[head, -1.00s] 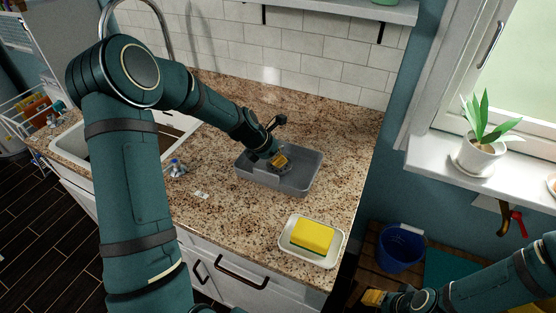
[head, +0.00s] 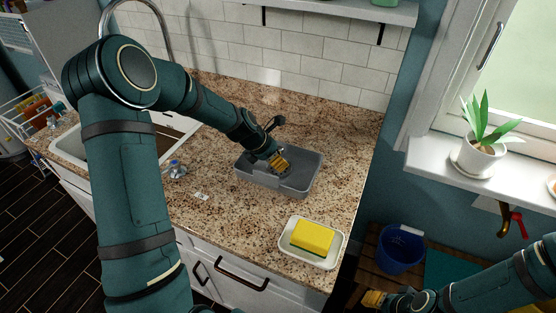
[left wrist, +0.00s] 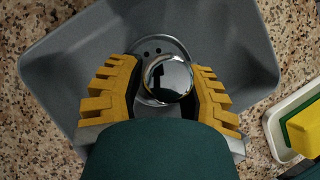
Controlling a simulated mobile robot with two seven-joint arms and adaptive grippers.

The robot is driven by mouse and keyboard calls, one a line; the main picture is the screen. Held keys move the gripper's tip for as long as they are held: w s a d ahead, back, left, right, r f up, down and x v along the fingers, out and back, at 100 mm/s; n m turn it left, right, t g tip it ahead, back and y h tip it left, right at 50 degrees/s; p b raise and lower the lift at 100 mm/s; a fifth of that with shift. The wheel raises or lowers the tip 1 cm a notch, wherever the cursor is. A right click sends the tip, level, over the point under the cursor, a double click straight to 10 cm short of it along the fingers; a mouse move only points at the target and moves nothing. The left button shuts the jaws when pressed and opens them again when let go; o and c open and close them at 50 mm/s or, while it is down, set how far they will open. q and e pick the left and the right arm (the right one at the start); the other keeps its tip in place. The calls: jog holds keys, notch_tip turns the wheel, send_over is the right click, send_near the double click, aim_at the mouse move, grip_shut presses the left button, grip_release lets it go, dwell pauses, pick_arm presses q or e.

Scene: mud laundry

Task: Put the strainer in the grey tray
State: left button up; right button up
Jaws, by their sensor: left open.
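The grey tray (head: 312,178) sits on the granite counter; its floor and walls fill much of the left wrist view (left wrist: 240,45). The strainer (left wrist: 167,78), a shiny round metal knob above a grey disc with small holes, is inside the tray in the left wrist view. In the head view my gripper largely hides it. My left gripper (head: 280,163) reaches down into the tray. Its yellow fingers (left wrist: 165,95) are open, one on each side of the knob, with very little gap. My right gripper (head: 372,298) is at the lower right, away from the counter; its fingers are unclear.
A white dish (head: 335,256) with a yellow sponge (head: 312,236) stands near the counter's front right. A small clear bottle (head: 176,169) and a white label (head: 201,196) lie left of the tray. The sink (head: 75,146) is further left. Counter behind the tray is clear.

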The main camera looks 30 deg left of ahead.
pick_arm(q)
jog(key=p+v, duration=0.1)
jog(key=v, duration=1)
jog(key=shift+r, duration=0.1)
